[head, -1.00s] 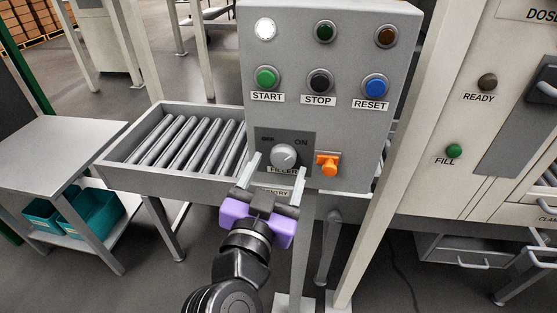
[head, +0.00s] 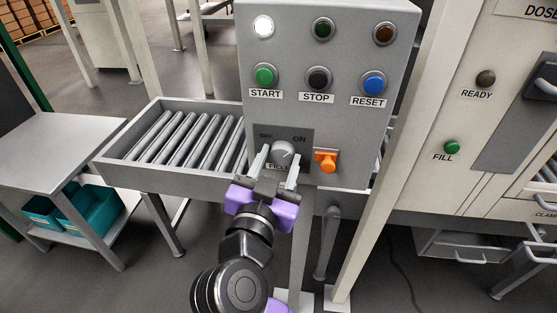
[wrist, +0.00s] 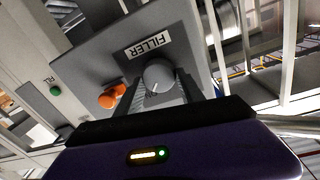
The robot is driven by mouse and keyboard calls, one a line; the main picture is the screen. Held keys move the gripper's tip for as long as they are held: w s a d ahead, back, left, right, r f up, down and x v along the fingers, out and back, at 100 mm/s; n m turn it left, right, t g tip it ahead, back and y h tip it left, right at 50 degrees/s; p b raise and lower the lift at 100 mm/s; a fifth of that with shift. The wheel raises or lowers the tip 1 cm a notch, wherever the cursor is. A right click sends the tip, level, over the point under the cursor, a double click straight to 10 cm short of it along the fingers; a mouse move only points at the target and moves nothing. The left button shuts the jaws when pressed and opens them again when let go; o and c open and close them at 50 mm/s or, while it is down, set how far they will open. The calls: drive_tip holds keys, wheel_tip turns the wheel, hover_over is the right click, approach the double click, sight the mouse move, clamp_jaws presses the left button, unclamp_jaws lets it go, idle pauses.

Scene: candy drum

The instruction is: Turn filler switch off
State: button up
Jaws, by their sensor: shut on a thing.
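The filler switch is a round grey knob (head: 283,151) on a dark plate marked OFF at left and ON at right, low on the grey control panel (head: 340,60). Its white pointer line is tilted toward the right, to the ON side. My gripper (head: 278,160) reaches up from below, with its fingers on either side of the knob. In the wrist view the knob (wrist: 159,76) sits between the two finger tips (wrist: 162,88), and the fingers are shut on it. The FILLER label (wrist: 149,47) is partly hidden by the fingers in the head view.
An orange switch (head: 326,161) sticks out just right of the knob. START (head: 264,76), STOP (head: 318,79) and RESET (head: 374,83) buttons are above. A roller conveyor (head: 185,138) is at left, and a pale post (head: 395,150) stands at right.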

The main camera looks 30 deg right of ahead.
drive_tip(key=n, duration=0.4)
drive_tip(key=shift+a, duration=0.1)
drive_tip(key=n+p, duration=0.1)
drive_tip(key=n, duration=0.4)
drive_tip(key=shift+t, duration=0.4)
drive_tip(key=n+p, duration=0.2)
drive_tip(key=n, duration=0.3)
drive_tip(key=shift+f+n+t, duration=0.1)
drive_tip(key=shift+n+t, duration=0.2)
drive_tip(key=shift+n, duration=0.1)
drive_tip(key=shift+f+n+y+p, duration=0.15)
drive_tip(key=shift+n+p, duration=0.5)
drive_tip(key=shift+n, duration=0.35)
drive_tip(key=shift+f+n+y+p, duration=0.15)
drive_tip(key=shift+n+p, duration=0.45)
drive_tip(key=shift+n, duration=0.4)
drive_tip(key=shift+r, duration=0.1)
drive_tip(key=o, duration=1.4)
drive_tip(key=shift+c, duration=0.2)
